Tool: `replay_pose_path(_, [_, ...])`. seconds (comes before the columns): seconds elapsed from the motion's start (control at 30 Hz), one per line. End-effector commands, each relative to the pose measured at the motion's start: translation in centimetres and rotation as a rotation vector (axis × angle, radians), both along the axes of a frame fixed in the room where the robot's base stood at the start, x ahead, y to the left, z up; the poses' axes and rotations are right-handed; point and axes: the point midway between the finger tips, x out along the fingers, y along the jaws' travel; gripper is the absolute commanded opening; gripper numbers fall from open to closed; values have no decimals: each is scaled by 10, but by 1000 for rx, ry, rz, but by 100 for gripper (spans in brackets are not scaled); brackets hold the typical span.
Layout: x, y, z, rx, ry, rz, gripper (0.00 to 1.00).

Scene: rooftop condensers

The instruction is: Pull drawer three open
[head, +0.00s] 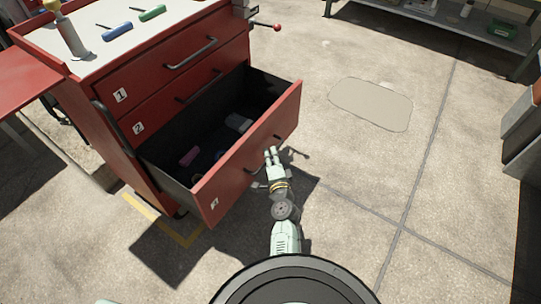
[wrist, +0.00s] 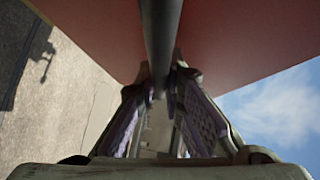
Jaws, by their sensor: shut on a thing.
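Drawer three (head: 247,160) is the lowest drawer of a red tool cabinet, labelled 3 on its front. It stands pulled well out, with its dark inside in view. Several small items lie in it, among them a pinkish one (head: 189,156) and a grey one (head: 238,122). My gripper (head: 272,155) is at the drawer's front, shut on its dark bar handle. In the wrist view the handle bar (wrist: 160,40) runs between the two fingers, with the red drawer front (wrist: 230,35) behind it. The gripper hides part of the handle in the head view.
Drawers one (head: 180,60) and two (head: 185,97) above are shut. A grey floor patch (head: 371,104) lies on open concrete to the right. A shelf (head: 470,25) stands at the back right.

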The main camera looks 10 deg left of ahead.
Motion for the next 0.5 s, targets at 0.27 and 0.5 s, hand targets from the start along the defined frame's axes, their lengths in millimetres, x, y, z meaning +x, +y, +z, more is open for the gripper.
replay_pose_path(0.27, [0,-1,0,1,0,-2,20])
replay_pose_path(0.5, [0,0,0,0,0,-1,30])
